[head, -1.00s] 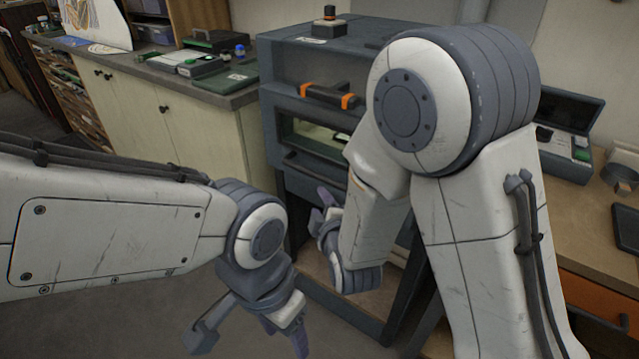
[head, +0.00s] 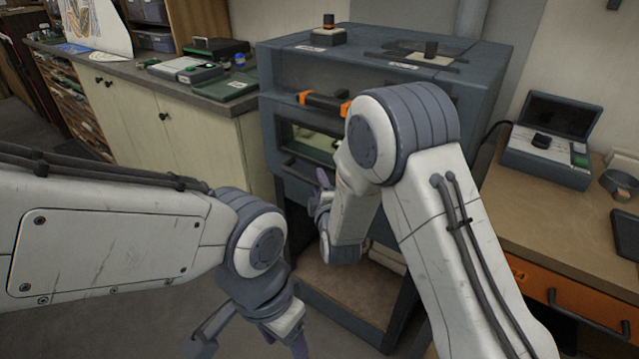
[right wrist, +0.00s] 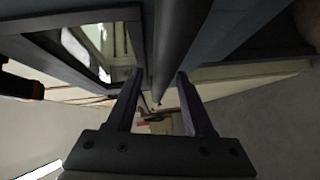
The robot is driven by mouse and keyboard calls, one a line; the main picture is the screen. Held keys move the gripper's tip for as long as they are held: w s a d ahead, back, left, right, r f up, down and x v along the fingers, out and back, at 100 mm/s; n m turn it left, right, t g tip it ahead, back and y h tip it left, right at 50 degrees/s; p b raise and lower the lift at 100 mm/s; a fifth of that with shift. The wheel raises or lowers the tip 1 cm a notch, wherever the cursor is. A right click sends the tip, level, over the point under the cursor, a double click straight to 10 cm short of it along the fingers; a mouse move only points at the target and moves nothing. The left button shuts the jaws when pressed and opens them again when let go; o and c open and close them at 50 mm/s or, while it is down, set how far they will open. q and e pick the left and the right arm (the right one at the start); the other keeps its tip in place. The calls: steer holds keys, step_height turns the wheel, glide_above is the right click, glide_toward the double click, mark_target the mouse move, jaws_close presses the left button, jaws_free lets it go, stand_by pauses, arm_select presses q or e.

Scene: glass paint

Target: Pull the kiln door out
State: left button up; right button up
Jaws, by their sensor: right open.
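The kiln (head: 285,75) is a blue-grey cabinet. Its front has a dark handle with orange ends (head: 326,103) and a window (head: 310,143) below it. A dark bar (head: 300,170) runs across the front under the window. My right gripper (head: 322,196) is at the front near this bar, partly hidden by my arm. In the right wrist view, its open fingers (right wrist: 160,98) are on either side of the dark bar (right wrist: 182,40), apart from each other; contact cannot be told. My left gripper (head: 252,342) hangs low at the front left with fingers spread, empty.
A workbench with cream cupboards (head: 150,125) stands left of the kiln. A wooden bench (head: 560,220) with an open grey case (head: 548,145) is at right. Knobbed items sit on the kiln's top. Free floor lies in front.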

steer(key=shift+w, duration=0.15)
jaws_close()
stand_by(1.4)
